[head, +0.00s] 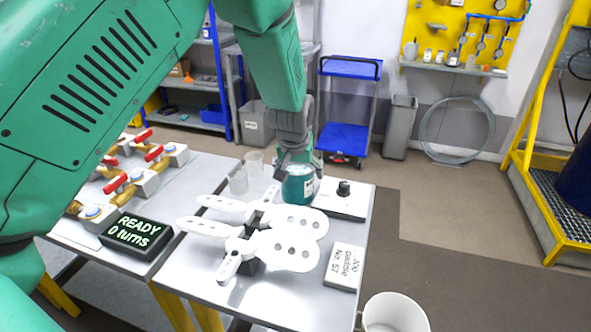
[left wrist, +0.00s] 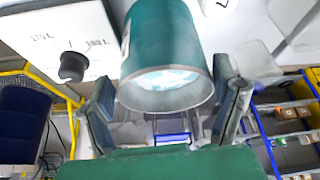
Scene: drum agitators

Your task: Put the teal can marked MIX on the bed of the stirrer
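The teal can (head: 298,188) is upright near the far right part of the table, with a pale label edge on its side. My left gripper (head: 299,168) reaches down from above with its fingers on either side of the can. In the left wrist view the can (left wrist: 168,50) fills the space between the fingers, which appear to touch its sides. The stirrer (head: 345,205) is a flat white unit with a black knob, right beside the can; it also shows in the left wrist view (left wrist: 35,40). Whether the can's base rests on it I cannot tell. My right gripper is not seen.
White paddles (head: 290,250) on a dark hub stand in front of the can. Clear cups (head: 238,181) are left of it. A marked block (head: 344,267) lies at the right table edge. A display (head: 136,237) reads READY, 0 turns.

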